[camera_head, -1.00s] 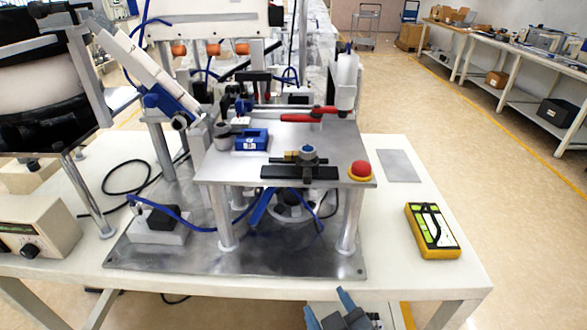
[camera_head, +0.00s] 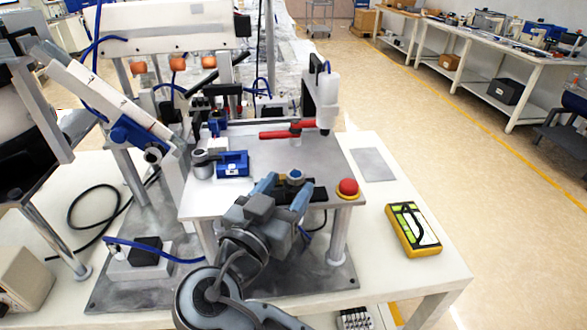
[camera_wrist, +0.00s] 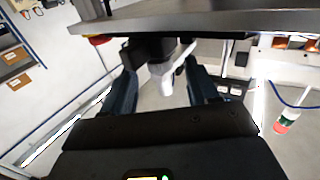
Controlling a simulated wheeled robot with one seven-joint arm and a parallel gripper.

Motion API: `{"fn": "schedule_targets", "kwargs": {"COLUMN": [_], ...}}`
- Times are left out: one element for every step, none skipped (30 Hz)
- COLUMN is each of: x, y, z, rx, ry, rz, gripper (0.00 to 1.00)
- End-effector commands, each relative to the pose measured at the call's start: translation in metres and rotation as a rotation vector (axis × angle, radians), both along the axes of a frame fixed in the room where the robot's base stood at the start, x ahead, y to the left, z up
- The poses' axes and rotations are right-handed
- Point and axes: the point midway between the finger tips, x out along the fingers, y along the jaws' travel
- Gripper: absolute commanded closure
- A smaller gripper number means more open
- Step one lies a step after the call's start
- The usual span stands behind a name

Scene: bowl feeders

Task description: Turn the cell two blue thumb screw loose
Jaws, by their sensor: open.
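The thumb screw (camera_head: 295,176) is a small grey knob with a blue top, on a black bracket (camera_head: 316,194) at the front edge of the metal plate. My gripper (camera_head: 286,186) is open at this edge, its two blue-grey fingers pointing at the knob. In the wrist view, which looks upside down, a pale grey knob (camera_wrist: 161,72) on a dark bracket shows between the open fingers, with gaps beside it. I cannot tell whether either finger touches it. My gripper and wrist hide much of the bracket's left part.
A red button (camera_head: 347,187) sits close by, right of the bracket.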

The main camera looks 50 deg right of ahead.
Motion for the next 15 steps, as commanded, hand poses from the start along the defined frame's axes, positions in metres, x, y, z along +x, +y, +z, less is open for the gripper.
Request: {"fn": "schedule_targets", "kwargs": {"x": [0.001,0.002,0.003,0.005,0.006,0.007,0.008,0.008,0.009,0.009,0.009,0.01,0.01,0.01,0.01], "y": [-0.009,-0.013,-0.019,-0.022,-0.026,-0.031,-0.033,-0.036,-0.038,-0.04,-0.041,-0.042,-0.042,-0.043,-0.043], "z": [0.003,0.003,0.002,0.002,0.002,0.002,0.002,0.002,0.001,0.001,0.001,0.0,0.0,0.0,0.0], "rx": [0.0,0.0,0.001,0.001,0.0,0.0,0.0,0.001,0.001,0.001,0.001,0.001,0.001,0.001,0.001], "ry": [0.001,0.001,0.002,0.002,0.002,0.002,0.002,0.001,0.001,0.001,0.001,0.001,0.001,0.001,0.001], "rz": [-0.004,-0.004,-0.003,-0.002,-0.002,-0.003,-0.002,-0.001,0.0,0.0,0.0,0.001,0.001,0.001,0.002], "gripper": [0.41,0.41,0.41,0.41,0.41,0.41,0.41,0.41,0.41,0.41,0.41,0.41,0.41,0.41,0.41]}}
